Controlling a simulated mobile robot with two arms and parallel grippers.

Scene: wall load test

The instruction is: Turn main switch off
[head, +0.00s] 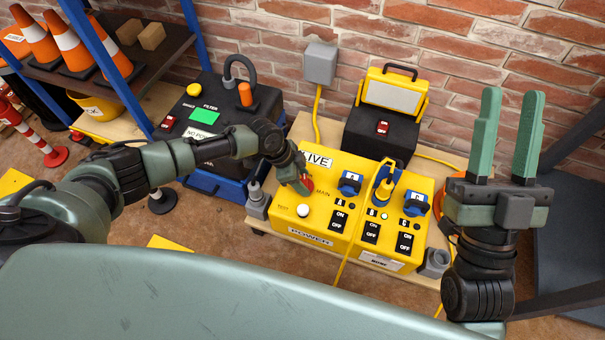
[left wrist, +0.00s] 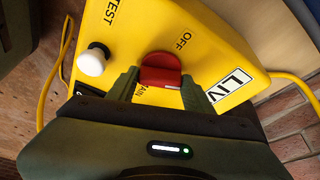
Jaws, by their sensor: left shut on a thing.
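The main switch is a red rotary knob (left wrist: 161,72) on the top of the yellow power box (head: 318,220). In the left wrist view the knob sits between the fingers of my left gripper (left wrist: 165,88), which is shut on it. The word OFF is printed beside the knob, and the MAIN label is partly covered by a finger. In the head view my left gripper (head: 302,184) reaches down onto the box and hides part of the red knob. My right gripper (head: 507,135) is raised at the right, open and empty, with its green fingers pointing up.
A black filter unit (head: 218,120) stands left, a work lamp (head: 392,92) behind. A shelf with cones (head: 80,50) is at the far left.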

